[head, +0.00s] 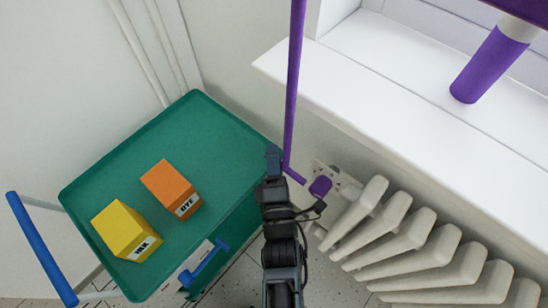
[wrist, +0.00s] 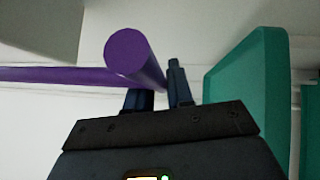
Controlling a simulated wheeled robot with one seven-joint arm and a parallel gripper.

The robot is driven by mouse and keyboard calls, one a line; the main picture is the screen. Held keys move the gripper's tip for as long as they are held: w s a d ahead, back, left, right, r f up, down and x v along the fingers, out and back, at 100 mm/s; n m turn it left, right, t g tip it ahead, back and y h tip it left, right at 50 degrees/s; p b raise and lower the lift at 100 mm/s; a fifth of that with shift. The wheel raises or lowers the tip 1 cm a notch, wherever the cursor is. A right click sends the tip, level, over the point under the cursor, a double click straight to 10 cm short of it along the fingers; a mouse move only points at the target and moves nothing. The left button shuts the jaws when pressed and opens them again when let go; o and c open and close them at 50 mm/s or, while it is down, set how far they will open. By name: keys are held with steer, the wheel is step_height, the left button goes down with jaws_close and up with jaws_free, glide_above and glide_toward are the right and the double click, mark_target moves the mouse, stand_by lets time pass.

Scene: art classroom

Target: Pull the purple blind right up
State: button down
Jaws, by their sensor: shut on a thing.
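A long purple rod (head: 293,85) comes down from the top edge in the head view and ends in a short bent crank part (head: 294,175). My gripper (head: 273,158) is at this lower end, above the right edge of the green trolley. In the wrist view, a purple cylinder (wrist: 126,55) with its round end towards the camera runs back between the fingers of my gripper (wrist: 160,87), which is shut on it. A purple rod (wrist: 60,75) also runs off to the left there. A dark purple strip (head: 528,8), perhaps the blind, shows at the top right. Most of the blind is out of view.
The green trolley (head: 215,125) carries an orange box (head: 168,186) and a yellow box (head: 122,225). It also shows in the wrist view (wrist: 250,85). A white radiator (head: 410,240) stands under the white sill (head: 400,105). A purple cylinder (head: 488,68) is by the window.

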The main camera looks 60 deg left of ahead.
step_height(320, 180, up, 13)
steer(key=p, duration=0.6)
steer(key=shift+p, duration=0.35)
steer(key=c, duration=1.1)
jaws_free()
steer(key=v, duration=0.8)
steer(key=shift+f, duration=0.1)
steer(key=shift+c, duration=0.5)
